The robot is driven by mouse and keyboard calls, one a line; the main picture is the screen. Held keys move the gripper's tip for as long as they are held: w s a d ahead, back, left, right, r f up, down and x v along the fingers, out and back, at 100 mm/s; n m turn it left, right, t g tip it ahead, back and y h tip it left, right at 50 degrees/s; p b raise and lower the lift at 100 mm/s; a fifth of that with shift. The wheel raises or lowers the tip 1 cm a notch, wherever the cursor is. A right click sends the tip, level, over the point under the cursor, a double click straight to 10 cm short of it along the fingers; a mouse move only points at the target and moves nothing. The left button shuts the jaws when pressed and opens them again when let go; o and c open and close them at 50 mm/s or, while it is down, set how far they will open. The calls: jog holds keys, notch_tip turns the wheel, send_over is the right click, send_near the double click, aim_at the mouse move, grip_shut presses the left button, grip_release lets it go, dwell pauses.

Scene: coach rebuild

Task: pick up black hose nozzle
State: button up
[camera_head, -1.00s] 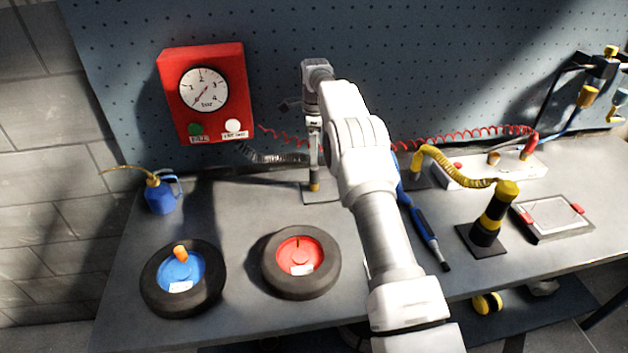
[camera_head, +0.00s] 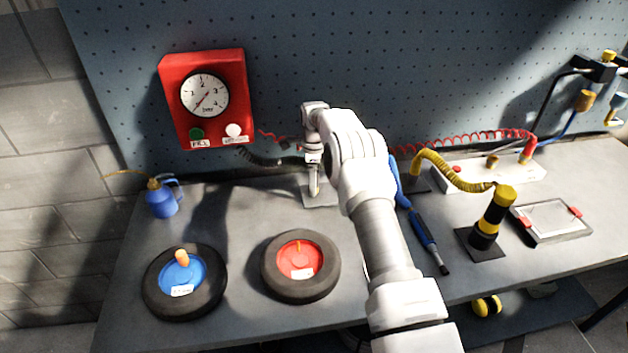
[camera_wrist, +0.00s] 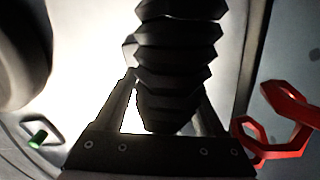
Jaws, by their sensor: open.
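The black ribbed hose (camera_head: 268,158) runs along the bench from below the red gauge box to my gripper (camera_head: 314,188). In the wrist view its dark ribbed part (camera_wrist: 178,50) fills the middle, between the two fingers of my gripper (camera_wrist: 166,92). My gripper is open, low over a grey base plate (camera_head: 321,202) at the back of the bench. The hose part lies between the fingers, but I cannot tell whether either finger touches it. The nozzle's tip is mostly hidden by my gripper in the head view.
The red gauge box (camera_head: 206,99) hangs on the pegboard behind left. A red coiled hose (camera_head: 440,140) passes behind my arm; red coils show close by in the wrist view (camera_wrist: 275,140). Two wheels (camera_head: 300,290) (camera_head: 150,292) lie in front. A yellow-black nozzle (camera_head: 492,215) stands right.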

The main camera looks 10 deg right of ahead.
grip_shut()
jog(key=shift+r, duration=0.2)
dwell(0.3)
jog(key=shift+r, duration=0.3)
jog(key=r, duration=0.2)
jog(key=r+b, duration=0.1)
jog(key=shift+s+d+r, duration=0.1)
jog(key=shift+d+r, duration=0.25)
jog(key=shift+d, duration=0.05)
jog(key=s+d+r+p, duration=0.2)
jog(key=s+d+r, duration=0.2)
jog(key=d+r, duration=0.5)
notch_tip(320, 180, up, 2)
jog(key=shift+s+d+r+p, duration=0.1)
jog(key=shift+s+d+p, duration=0.2)
jog(key=shift+d+p, duration=0.1)
